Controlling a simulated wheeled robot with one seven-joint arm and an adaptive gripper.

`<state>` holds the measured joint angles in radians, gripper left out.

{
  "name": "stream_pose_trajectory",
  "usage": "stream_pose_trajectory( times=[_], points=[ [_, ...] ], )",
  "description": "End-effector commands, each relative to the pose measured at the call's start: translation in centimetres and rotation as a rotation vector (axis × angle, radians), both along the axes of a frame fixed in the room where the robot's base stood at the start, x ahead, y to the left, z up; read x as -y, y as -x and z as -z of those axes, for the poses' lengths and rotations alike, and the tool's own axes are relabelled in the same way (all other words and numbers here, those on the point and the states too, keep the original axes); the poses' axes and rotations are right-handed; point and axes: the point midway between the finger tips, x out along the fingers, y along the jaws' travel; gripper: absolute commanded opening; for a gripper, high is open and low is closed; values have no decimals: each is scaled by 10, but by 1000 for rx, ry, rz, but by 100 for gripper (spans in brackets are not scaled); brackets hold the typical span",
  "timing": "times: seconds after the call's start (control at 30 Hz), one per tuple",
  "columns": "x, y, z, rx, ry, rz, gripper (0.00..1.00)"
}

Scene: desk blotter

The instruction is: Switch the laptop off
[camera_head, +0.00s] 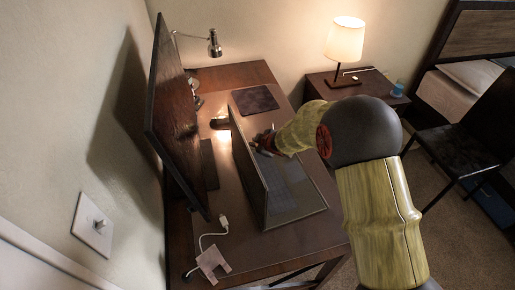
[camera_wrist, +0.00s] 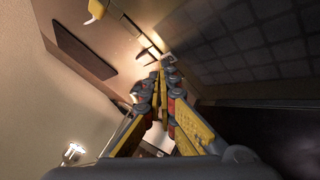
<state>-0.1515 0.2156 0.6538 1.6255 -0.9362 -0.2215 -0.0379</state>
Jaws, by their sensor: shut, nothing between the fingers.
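My gripper (camera_head: 265,143) is at the far end of the laptop, close to the far edge of the keyboard and screen. In the wrist view my gripper (camera_wrist: 160,78) is shut and empty, its fingertips together. The dark keyboard side of the laptop (camera_wrist: 245,45) fills the upper right of that view. Whether the fingertips touch the laptop cannot be told. I cannot make out a power button.
A large monitor (camera_head: 172,110) stands left of the laptop. A dark pad (camera_head: 254,100) lies behind it on the desk (camera_head: 232,75). A white cable plug (camera_head: 223,222) lies near the front left. A lit lamp (camera_head: 344,42) stands on a side table, with a black chair (camera_head: 462,135) at right.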

Motion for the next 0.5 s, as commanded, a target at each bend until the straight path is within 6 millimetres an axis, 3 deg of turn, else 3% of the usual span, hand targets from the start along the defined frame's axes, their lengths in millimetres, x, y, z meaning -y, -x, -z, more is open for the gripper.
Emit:
stream_pose_trajectory(
  times=[0.23,0.5],
  points=[
    [0,-1,-6,3,-1,0,0],
    [-1,-1,-30,4,-2,0,0]
  ],
)
